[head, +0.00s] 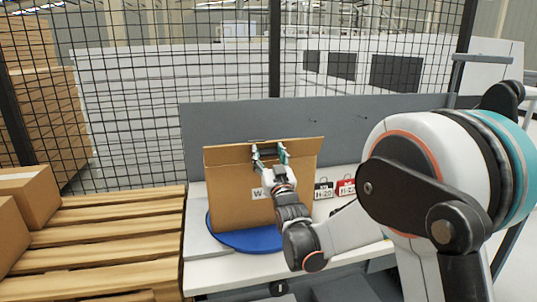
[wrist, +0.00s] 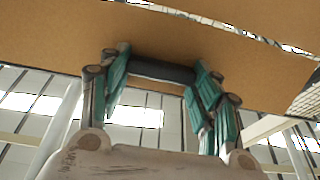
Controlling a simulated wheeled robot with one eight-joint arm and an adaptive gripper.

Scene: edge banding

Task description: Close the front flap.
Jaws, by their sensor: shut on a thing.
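A brown cardboard box (head: 228,196) stands on the blue round plate (head: 235,240) on the white table. A cardboard strip that looks like its front flap (head: 225,156) runs along the top of the front face; its exact angle is hard to tell. My gripper (head: 269,151) is at the middle of this strip, with its fingers apart. In the wrist view, my gripper (wrist: 152,66) has its teal fingers closed on the two ends of a short dark bar (wrist: 158,71). Brown cardboard (wrist: 200,35) is right above the bar; whether they touch is unclear. The box's inside is hidden.
Small black and red labelled cards (head: 324,188) stand right of the box. A grey panel (head: 360,117) rises behind the table. A wooden pallet (head: 110,235) with cartons (head: 28,192) is at the left. A mesh fence (head: 130,110) stands behind.

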